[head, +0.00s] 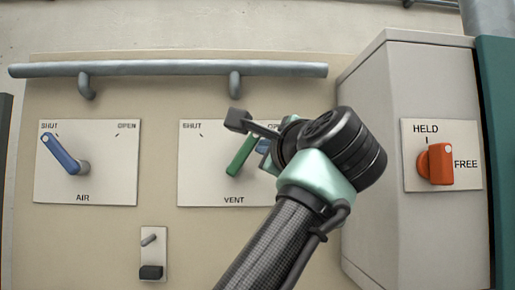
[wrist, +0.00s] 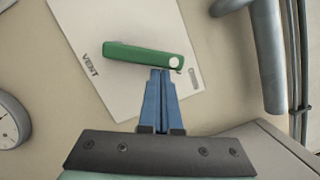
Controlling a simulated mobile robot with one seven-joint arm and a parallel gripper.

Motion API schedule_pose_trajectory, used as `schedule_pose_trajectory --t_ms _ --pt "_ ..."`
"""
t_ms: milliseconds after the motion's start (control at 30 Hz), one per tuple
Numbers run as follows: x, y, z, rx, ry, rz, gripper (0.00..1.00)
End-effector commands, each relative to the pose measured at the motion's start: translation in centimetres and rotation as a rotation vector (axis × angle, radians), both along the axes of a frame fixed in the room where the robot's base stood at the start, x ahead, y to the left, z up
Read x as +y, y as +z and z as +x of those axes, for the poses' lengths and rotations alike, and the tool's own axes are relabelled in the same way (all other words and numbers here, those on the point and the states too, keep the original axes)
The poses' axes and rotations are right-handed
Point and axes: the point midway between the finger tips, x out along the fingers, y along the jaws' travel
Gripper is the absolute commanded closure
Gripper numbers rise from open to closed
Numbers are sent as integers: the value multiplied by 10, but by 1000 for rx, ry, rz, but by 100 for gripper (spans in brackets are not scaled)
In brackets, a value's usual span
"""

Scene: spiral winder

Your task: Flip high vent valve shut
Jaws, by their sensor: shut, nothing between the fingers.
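The vent valve's green lever (head: 241,156) is on the white VENT plate (head: 205,181) in the head view. It slants up and right toward the OPEN label, which my arm partly hides. In the wrist view the green lever (wrist: 145,55) lies across the plate (wrist: 125,24), with a white dot at its free end. My gripper (wrist: 160,73) has its blue fingers shut together and empty. The fingertips are at the lever's side near the dotted end; I cannot tell whether they touch. In the head view the fingers are mostly hidden, just right of the lever.
A blue AIR lever (head: 61,154) points toward SHUT on the left plate. A grey rail (head: 165,69) runs above both plates. A grey cabinet (head: 385,170) juts out at right, with an orange HELD/FREE knob (head: 436,164). A small switch (head: 151,271) is below.

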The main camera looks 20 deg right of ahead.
Motion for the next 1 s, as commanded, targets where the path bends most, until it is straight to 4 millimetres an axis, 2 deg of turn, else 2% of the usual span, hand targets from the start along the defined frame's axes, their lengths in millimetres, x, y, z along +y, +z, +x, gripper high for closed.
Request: schedule_pose_trajectory --t_ms 500,1000 --pt "22 24 7 135 1 -466 100" --pt "50 30 15 266 1 -917 100"
